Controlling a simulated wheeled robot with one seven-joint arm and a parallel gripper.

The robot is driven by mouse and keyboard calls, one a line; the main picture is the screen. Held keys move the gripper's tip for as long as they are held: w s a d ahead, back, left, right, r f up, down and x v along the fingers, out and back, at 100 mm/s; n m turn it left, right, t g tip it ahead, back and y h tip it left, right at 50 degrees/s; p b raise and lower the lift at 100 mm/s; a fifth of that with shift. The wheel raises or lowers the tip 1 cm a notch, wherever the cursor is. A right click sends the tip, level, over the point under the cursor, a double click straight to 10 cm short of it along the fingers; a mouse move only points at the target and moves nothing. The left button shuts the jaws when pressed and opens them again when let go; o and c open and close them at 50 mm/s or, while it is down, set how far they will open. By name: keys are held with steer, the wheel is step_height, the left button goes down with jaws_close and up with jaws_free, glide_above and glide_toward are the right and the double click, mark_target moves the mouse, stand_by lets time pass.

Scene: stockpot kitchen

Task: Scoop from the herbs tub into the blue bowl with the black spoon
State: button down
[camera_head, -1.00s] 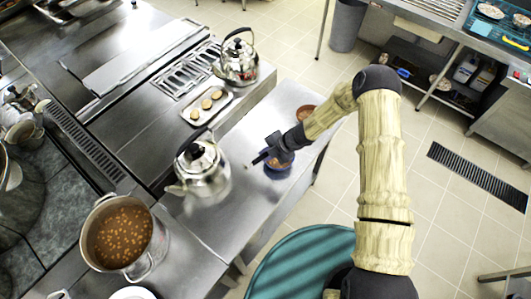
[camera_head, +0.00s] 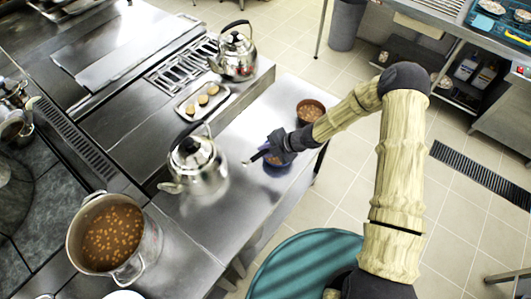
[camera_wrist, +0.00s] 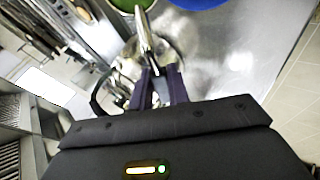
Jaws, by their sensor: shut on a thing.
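My gripper (camera_head: 268,152) is shut on a slim spoon (camera_wrist: 146,32), whose handle runs between the dark fingers in the wrist view. The spoon looks metallic and shiny there; its pale tip points left in the head view. The blue bowl (camera_head: 277,165) is on the steel counter, partly hidden beneath my gripper. A blue rim, likely the same bowl, shows at the wrist view's top edge (camera_wrist: 200,3). Beside it is a cut-off green rim (camera_wrist: 132,4); its contents cannot be made out. I cannot tell which container is the herbs tub.
A brown bowl (camera_head: 311,109) with brown contents stands at the counter's far right. A kettle (camera_head: 196,162) stands left of my gripper, another (camera_head: 235,54) farther back. A pot of beans (camera_head: 113,238) is at lower left. A small tray (camera_head: 202,101) holds round pieces.

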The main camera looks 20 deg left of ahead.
steer(key=shift+s+d+f+n+t+y+b, duration=0.1)
steer(key=shift+t+y+b, duration=0.2)
steer(key=shift+b, duration=0.8)
steer(key=shift+s+d+f+n+t+y+b, duration=0.15)
steer(key=shift+y+b, duration=0.3)
steer(key=shift+b, duration=0.65)
steer(key=shift+w+d+f+n+t+y+b, duration=0.15)
steer(key=shift+y+b, duration=0.2)
steer(key=shift+b, duration=0.75)
steer(key=y+b, duration=0.1)
steer(key=b, duration=0.3)
steer(key=t+y+b, duration=0.1)
steer(key=b, duration=0.3)
steer(key=f+n+y+b, duration=0.1)
steer(key=b, duration=0.3)
steer(key=shift+s+d+t+y+b, duration=0.3)
steer(key=shift+s+d+y, duration=0.05)
steer(key=shift+s+y, duration=0.05)
steer(key=y+b, duration=0.1)
steer(key=b, duration=0.2)
steer(key=n+y+b, duration=0.1)
steer(key=b, duration=0.2)
steer(key=f+t+y+b, duration=0.1)
steer(key=b, duration=0.3)
steer(key=shift+s+d, duration=0.2)
steer(key=shift+d, duration=0.05)
